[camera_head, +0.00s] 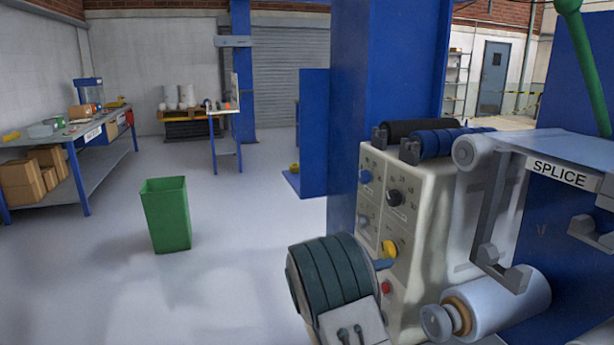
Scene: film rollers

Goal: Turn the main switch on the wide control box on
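A cream control panel (375,205) stands right of the middle, at the foot of a blue column. Its face carries a blue knob (365,176), a black knob (394,197), a yellow knob (389,248) and a red button (386,287), with small labels too blurred to read. A small grey box (350,325) with two dark stubs shows at the bottom edge. I cannot tell which of these is the wide control box, which control is its main switch, or how that switch is set.
Film rollers (495,305) and a SPLICE plate (560,173) crowd the right. A green bin (166,214) stands on open floor at left. A workbench (75,135) lines the left wall.

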